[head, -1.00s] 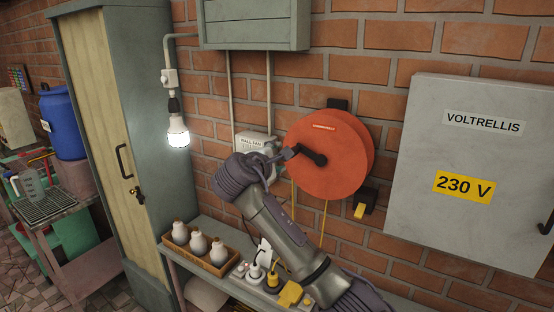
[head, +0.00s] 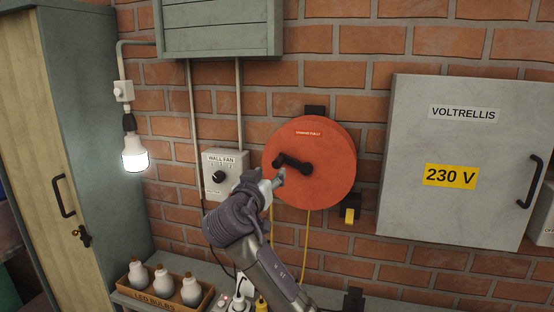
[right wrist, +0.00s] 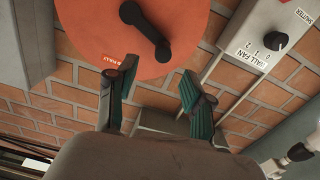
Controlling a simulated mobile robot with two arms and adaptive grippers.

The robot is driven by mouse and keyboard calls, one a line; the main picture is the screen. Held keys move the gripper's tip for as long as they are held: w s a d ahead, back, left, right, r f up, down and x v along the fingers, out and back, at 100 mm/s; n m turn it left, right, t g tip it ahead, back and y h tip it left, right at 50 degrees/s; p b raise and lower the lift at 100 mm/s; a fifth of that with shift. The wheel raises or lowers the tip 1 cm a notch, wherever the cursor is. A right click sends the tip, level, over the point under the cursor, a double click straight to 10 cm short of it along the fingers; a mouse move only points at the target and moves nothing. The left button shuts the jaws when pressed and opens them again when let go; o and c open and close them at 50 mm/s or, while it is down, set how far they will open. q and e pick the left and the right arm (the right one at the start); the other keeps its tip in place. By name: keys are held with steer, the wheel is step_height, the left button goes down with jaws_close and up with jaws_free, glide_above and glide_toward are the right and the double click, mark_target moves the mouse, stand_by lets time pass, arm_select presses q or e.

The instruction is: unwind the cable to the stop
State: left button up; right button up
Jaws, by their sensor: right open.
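The orange-red cable reel (head: 330,165) hangs on the brick wall; it also shows at the top of the right wrist view (right wrist: 100,30). Its black crank (head: 293,163) points left from the hub, with the grip at its outer end. A yellow cable (head: 307,238) hangs from the reel. My right gripper (head: 279,178) is just below the crank's outer end. In the right wrist view my right gripper (right wrist: 155,88) has its fingers apart with nothing between them, and the crank (right wrist: 146,24) lies beyond the fingertips. My left gripper is not in view.
A wall fan switch (head: 225,174) sits left of the reel, and a grey 230 V cabinet (head: 450,215) right of it. A yellow piece on a black mount (head: 349,215) is below right. A lit bulb (head: 134,155) hangs left.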

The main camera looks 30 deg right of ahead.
mark_target(276, 165)
steer(key=p+x, duration=0.3)
steer(key=x, duration=0.6)
steer(key=shift+w+a, duration=0.1)
steer(key=shift+w, duration=0.1)
steer(key=shift+w+d+p, duration=0.2)
steer(key=shift+d+p, duration=0.05)
steer(key=shift+p, duration=0.05)
steer(key=shift+c, duration=0.4)
jaws_close()
